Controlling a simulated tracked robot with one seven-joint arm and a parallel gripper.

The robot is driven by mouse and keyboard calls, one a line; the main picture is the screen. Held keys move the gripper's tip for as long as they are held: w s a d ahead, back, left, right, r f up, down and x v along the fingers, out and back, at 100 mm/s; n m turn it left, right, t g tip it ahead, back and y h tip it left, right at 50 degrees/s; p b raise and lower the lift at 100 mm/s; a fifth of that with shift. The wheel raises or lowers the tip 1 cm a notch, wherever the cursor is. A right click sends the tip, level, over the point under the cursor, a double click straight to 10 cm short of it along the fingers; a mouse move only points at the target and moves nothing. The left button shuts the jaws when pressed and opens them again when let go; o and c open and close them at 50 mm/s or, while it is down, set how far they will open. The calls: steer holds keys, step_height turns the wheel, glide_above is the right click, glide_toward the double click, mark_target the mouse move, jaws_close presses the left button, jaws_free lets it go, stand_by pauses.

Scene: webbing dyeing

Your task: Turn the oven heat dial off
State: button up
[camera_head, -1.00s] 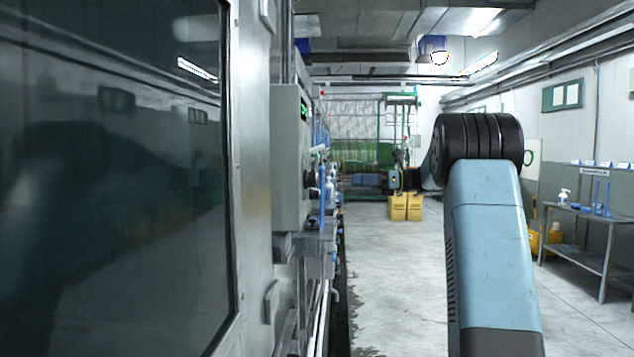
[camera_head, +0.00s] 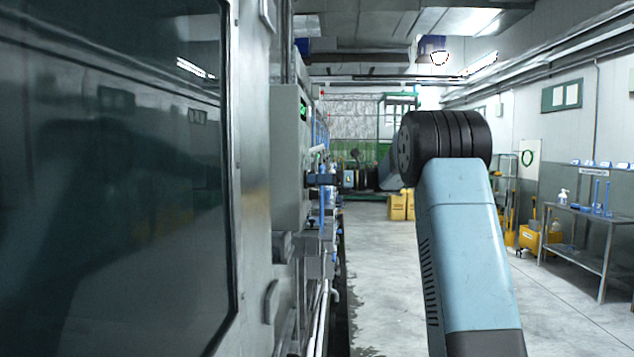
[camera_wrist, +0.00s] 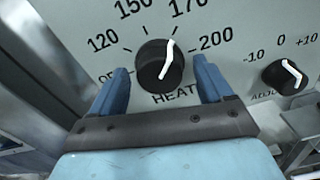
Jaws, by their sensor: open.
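The black heat dial (camera_wrist: 152,76) with a white pointer sits on the grey control panel (camera_wrist: 85,14), labelled HEAT, in the wrist view. Its pointer points up and slightly right, toward the 170 mark. The OFF mark at the lower left is partly hidden by a finger. My gripper (camera_wrist: 160,68) is open, with one blue finger on each side of the dial and visible gaps between. Whether the fingertips touch the panel cannot be told. In the head view my gripper (camera_head: 318,180) is at the face of the control panel (camera_head: 287,150).
A smaller ADJUST dial (camera_wrist: 283,80) is to the right on the same panel. A large dark glass door (camera_head: 110,190) fills the left of the head view. Pipes run below the panel. A metal table (camera_head: 590,218) stands at right; the floor between is clear.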

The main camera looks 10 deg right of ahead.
steer(key=shift+w+a, duration=0.1)
steer(key=shift+a, duration=0.25)
